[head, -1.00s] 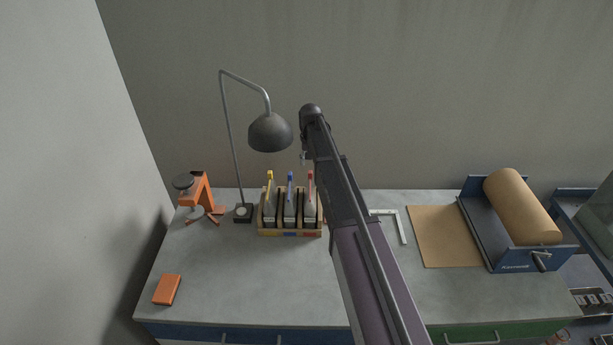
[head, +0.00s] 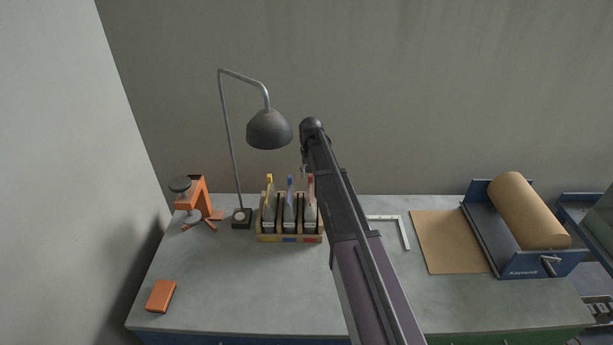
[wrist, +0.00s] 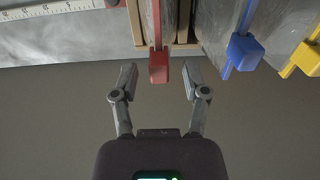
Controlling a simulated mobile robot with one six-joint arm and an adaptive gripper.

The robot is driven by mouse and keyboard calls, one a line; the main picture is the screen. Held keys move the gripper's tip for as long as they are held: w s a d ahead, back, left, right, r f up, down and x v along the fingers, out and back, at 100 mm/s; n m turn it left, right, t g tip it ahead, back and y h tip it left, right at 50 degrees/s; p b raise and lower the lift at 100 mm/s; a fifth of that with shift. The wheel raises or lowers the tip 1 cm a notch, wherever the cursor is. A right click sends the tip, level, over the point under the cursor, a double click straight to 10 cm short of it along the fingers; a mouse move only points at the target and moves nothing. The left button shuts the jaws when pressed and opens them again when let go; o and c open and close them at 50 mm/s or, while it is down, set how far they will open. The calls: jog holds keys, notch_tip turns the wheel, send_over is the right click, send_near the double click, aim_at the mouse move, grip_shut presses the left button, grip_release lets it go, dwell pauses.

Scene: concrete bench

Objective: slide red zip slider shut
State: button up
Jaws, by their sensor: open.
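The red zip slider (wrist: 158,66) sits at the end of a red zip strip on a clear bag in the wrist view. My gripper (wrist: 160,70) is open, with one finger on each side of the red slider and no visible contact. Blue (wrist: 243,52) and yellow (wrist: 303,60) sliders on neighbouring bags stand to the right. In the head view the red strip (head: 311,186) rises from the right slot of a wooden rack (head: 290,239), which holds several upright bags.
A grey lamp (head: 269,130) hangs above and left of the rack. A white square (head: 404,232), brown sheet (head: 447,241) and paper roll (head: 529,210) lie right.

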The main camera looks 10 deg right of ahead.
aim_at(310, 201)
grip_shut()
jog(key=s, duration=0.3)
jog(key=s+a, duration=0.1)
jog(key=s, duration=0.3)
jog(key=s+a, duration=0.1)
jog(key=s, duration=0.2)
jog(key=shift+s, duration=0.2)
grip_release()
